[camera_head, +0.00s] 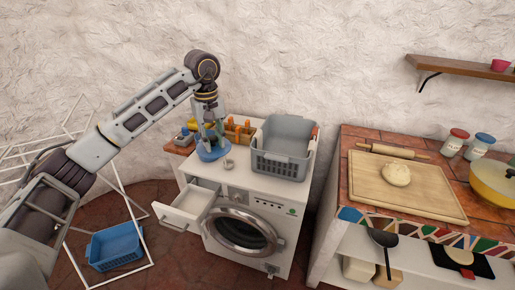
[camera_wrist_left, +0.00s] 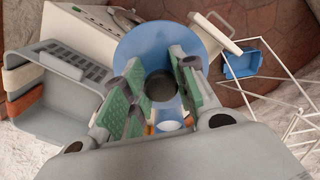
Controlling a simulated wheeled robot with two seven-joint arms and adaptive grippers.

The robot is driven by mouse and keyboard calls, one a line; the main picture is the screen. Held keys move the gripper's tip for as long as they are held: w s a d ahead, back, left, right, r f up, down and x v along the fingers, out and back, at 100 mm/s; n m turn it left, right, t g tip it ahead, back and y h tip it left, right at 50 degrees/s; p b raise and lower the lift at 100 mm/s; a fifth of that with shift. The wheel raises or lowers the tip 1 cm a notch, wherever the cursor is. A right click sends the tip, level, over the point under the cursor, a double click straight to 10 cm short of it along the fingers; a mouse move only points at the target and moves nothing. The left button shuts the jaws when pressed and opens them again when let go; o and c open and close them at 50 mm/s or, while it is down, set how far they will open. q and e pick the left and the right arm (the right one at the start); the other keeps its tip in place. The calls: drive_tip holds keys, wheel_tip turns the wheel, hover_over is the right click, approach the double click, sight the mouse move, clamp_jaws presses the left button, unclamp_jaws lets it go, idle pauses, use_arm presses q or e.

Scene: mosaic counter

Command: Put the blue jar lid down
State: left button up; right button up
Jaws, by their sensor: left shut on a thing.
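The blue jar lid (camera_head: 207,155) is a wide round disc at the left corner of the white washing machine's top. My left gripper (camera_head: 210,133) points down and is shut on it. In the left wrist view the blue jar lid (camera_wrist_left: 142,42) shows beyond the green finger pads of my left gripper (camera_wrist_left: 160,84), with a dark round part at its middle between them. I cannot tell whether the lid touches the machine top or hangs just above it. My right gripper is not in view.
A grey basket (camera_head: 283,160) stands on the right of the washing machine (camera_head: 265,204), whose drawer (camera_head: 186,207) is open. A small round knob-like thing (camera_head: 229,163) lies beside the lid. Orange items (camera_head: 240,130) stand behind. A blue basket (camera_head: 115,248) is on the floor.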

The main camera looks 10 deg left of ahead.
sight(206, 151)
use_arm(q)
drive_tip(key=shift+s+a+n, duration=0.2)
drive_tip(key=shift+s+n, duration=0.3)
drive_tip(key=shift+n, duration=0.6)
drive_tip(key=shift+s+a+n, duration=0.1)
drive_tip(key=shift+s+n, duration=0.15)
drive_tip(key=shift+n, duration=0.55)
drive_tip(key=shift+s+a+n, duration=0.2)
drive_tip(key=shift+s+n, duration=0.2)
drive_tip(key=shift+n, duration=0.7)
drive_tip(key=n, duration=0.3)
drive_tip(key=shift+s+a, duration=0.25)
drive_tip(key=shift+s, duration=0.05)
drive_tip(key=shift+n, duration=0.5)
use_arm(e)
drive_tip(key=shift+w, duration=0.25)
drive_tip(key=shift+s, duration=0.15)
use_arm(q)
drive_tip(key=shift+n, duration=0.5)
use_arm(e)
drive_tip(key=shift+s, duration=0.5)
